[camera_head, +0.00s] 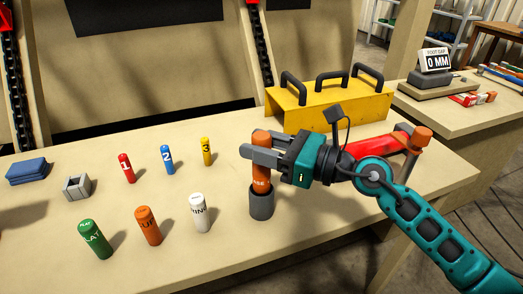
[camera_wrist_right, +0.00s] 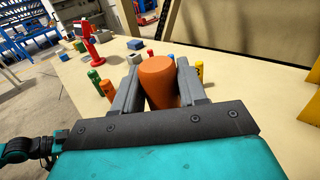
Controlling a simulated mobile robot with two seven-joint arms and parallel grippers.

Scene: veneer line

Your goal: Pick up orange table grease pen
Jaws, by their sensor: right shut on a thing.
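The orange grease pen (camera_head: 261,178) stands upright on the table, its lower end in a dark grey round holder (camera_head: 261,204). My right gripper (camera_head: 262,156) is shut on the pen's upper part, coming from the right. In the right wrist view the pen's orange top (camera_wrist_right: 158,80) sits between the two grey fingers of my right gripper (camera_wrist_right: 156,92). Part of the pen's lettering shows below the fingers. The pen's lower end is hidden inside the holder. My left gripper is not in view.
Red (camera_head: 125,168), blue (camera_head: 167,159) and yellow (camera_head: 206,151) numbered markers stand left of the holder. Green (camera_head: 95,240), orange (camera_head: 148,226) and white (camera_head: 200,212) cylinders stand nearer the front edge. A yellow box with black handles (camera_head: 330,108) stands behind my right gripper.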

